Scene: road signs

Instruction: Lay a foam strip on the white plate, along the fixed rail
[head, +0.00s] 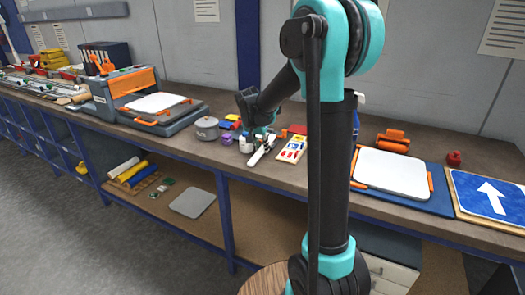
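A white plate (392,174) lies flat on a blue board (418,206) on the bench, right of my arm. Orange pieces (430,181) show along its edges; its left edge is partly behind my arm. I cannot tell which orange piece is the fixed rail. My gripper (262,141) is far left of this plate, low over small items on the bench. A thin white piece (262,151) shows just below it; whether it is held is too small to tell. I cannot pick out a foam strip for certain.
A grey and orange machine (130,88) with another white plate (158,103) stands at left. A grey pot (207,129), coloured blocks (231,121) and a card (292,150) surround my gripper. An orange roller (393,141), red knob (454,158) and blue arrow sign (490,195) are at right.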

